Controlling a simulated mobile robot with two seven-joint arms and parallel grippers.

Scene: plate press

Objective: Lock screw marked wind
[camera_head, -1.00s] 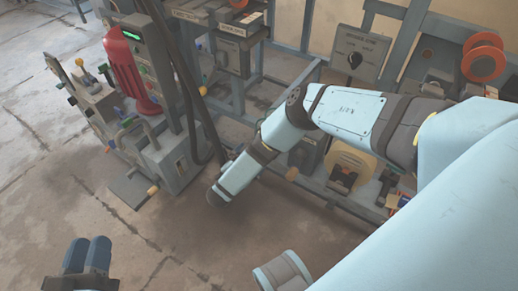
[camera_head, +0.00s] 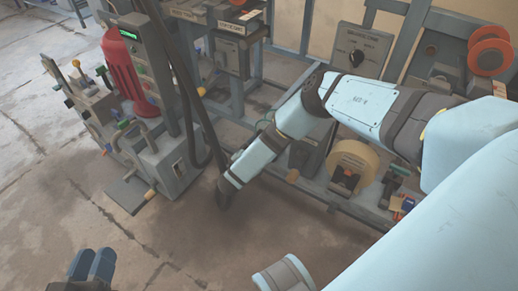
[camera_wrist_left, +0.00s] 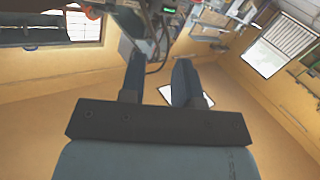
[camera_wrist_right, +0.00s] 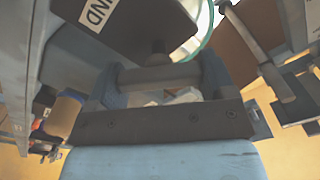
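In the right wrist view a dark plate (camera_wrist_right: 130,22) fills the top, with a white label (camera_wrist_right: 97,12) of which only "ND" shows. Below the plate a short dark stem meets a grey crossbar (camera_wrist_right: 155,76). The fingers of my right gripper (camera_wrist_right: 163,82) stand wide apart, one at each end of the crossbar. I cannot tell whether they press on it. In the head view I cannot make out the right gripper. My left gripper (camera_head: 91,266) is at the bottom left of the head view. The left wrist view shows its fingers (camera_wrist_left: 158,82) apart with nothing between them.
A machine with a red cylinder (camera_head: 130,72) and hoses stands at the left. A frame at the right carries a dial box (camera_head: 358,52), orange spools (camera_head: 491,52) and a yellowish roll (camera_head: 354,163). The floor (camera_head: 190,235) in front is clear.

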